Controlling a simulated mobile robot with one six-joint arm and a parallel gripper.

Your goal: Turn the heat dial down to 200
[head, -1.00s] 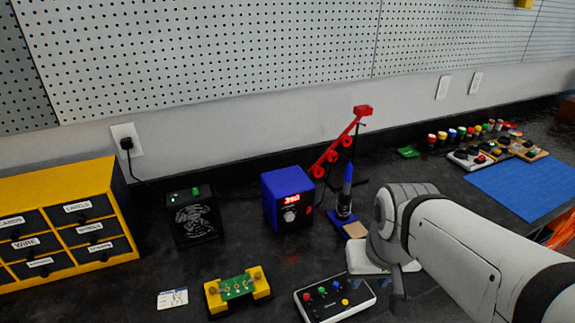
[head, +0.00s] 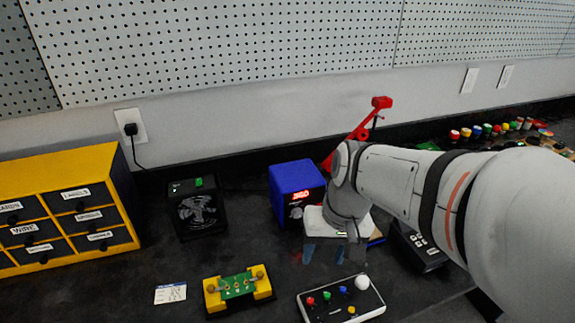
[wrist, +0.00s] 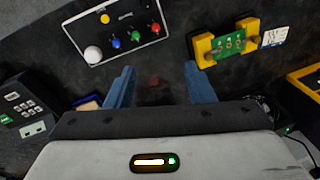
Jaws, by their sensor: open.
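The blue soldering station (head: 296,182) stands on the dark bench in the middle of the head view. Its red lit display (head: 299,198) is too blurred to read. The heat dial (head: 296,212) is a pale knob below the display, partly hidden by my gripper. My gripper (head: 328,254) is in front of the station, just to the right of the dial, with its fingers pointing down. In the wrist view its two blue fingers (wrist: 160,88) are apart with nothing between them but bare bench. The station and dial do not show there.
A black fan box (head: 197,210) stands left of the station. A green board in a yellow holder (head: 238,288) and a white-edged button panel (head: 341,300) lie in front. Yellow drawers (head: 122,205) are at left. A black keypad device (head: 418,246) sits right of my gripper.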

